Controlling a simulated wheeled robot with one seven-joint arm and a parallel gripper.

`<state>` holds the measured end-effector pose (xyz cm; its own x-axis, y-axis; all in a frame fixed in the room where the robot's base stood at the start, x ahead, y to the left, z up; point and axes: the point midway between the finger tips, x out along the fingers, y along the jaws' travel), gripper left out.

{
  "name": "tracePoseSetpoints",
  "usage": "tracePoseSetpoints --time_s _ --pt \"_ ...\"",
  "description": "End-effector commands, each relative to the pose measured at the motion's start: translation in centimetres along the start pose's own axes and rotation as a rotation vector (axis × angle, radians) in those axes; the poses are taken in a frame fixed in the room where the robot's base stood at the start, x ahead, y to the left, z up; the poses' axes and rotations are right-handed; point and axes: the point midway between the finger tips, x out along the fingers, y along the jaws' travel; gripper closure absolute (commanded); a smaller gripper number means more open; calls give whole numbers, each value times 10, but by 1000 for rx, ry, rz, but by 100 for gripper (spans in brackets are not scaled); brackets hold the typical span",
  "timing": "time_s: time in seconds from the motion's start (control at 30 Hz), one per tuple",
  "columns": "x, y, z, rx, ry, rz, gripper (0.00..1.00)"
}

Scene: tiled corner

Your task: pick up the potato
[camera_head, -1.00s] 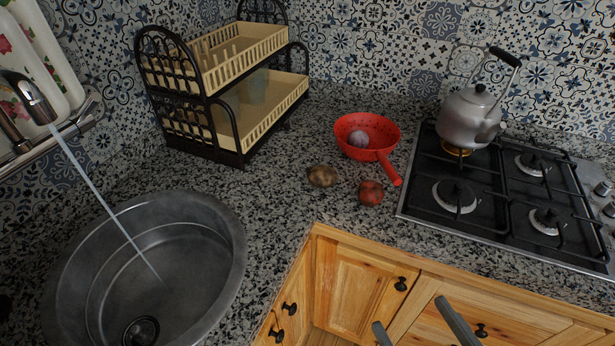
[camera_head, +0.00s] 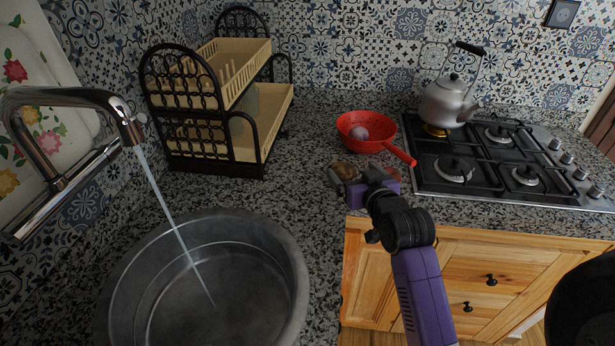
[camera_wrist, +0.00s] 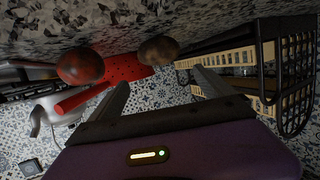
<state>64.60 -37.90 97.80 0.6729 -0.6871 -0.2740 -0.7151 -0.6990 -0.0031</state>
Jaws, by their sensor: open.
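The brown potato (camera_head: 345,169) lies on the granite counter in front of the red colander, partly hidden by my gripper in the head view. My gripper (camera_head: 351,184) is open, with its fingers close to the potato on the near side. In the wrist view, the potato (camera_wrist: 158,49) appears just beyond the fingertips, roughly in line with the gap between the open fingers (camera_wrist: 160,80). Nothing is between the fingers. I cannot tell whether a finger touches the potato.
A round red item (camera_wrist: 80,66) lies beside the potato, mostly hidden in the head view. The red colander (camera_head: 382,146) holds a pale purple item (camera_head: 358,133).

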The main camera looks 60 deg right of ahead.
Motion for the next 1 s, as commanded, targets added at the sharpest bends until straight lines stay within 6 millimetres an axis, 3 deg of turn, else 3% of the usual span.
tracePoseSetpoints --time_s 0.2,0.8,1.0 --pt "5 -2 20 -5 -75 -9 8" --pt "73 -3 19 -7 -73 -9 8" --pt "78 -3 20 -8 -73 -9 8"
